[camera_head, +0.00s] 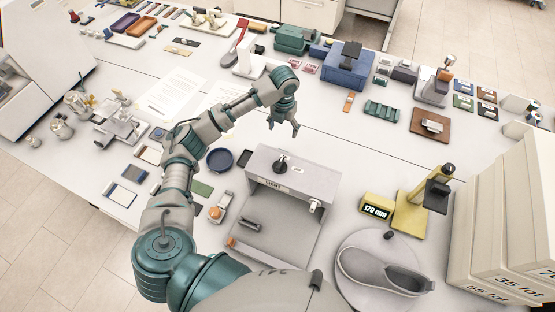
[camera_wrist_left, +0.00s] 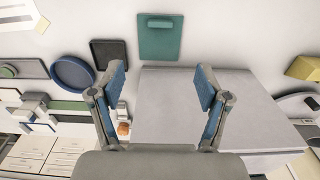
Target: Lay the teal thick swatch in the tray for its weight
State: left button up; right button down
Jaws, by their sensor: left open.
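A teal rectangular piece (camera_wrist_left: 160,45) with a small raised tab lies flat beyond the gray box in the left wrist view; I cannot pick it out in the head view. My left gripper (camera_head: 284,126) hangs in the air past the box. In the wrist view its fingers (camera_wrist_left: 160,82) are spread, with nothing between them, and the teal piece appears ahead of the gap. A small dark shallow tray (camera_head: 243,157) lies left of the box, also in the wrist view (camera_wrist_left: 108,50). A round blue dish (camera_head: 221,159) is next to it. My right gripper is out of view.
The gray light box (camera_head: 318,178) stands close below the gripper. A yellow gauge (camera_head: 408,214) and a gray shoe (camera_head: 383,272) are to its right. Stacked cartons (camera_head: 500,230) block the right edge. The white table between the gripper and the back row has clear room.

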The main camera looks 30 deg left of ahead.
pick_arm(q)
notch_tip(320, 180, down, 8)
jog(key=shift+a+f+p, duration=0.15)
jog(key=shift+f+p, duration=0.05)
jog(key=shift+p, duration=0.15)
notch_tip(320, 180, down, 6)
jog(key=shift+r+p, duration=0.15)
jog(key=shift+p, duration=0.4)
jog(key=c, duration=1)
notch_tip(320, 180, up, 28)
jog(key=shift+b, duration=0.4)
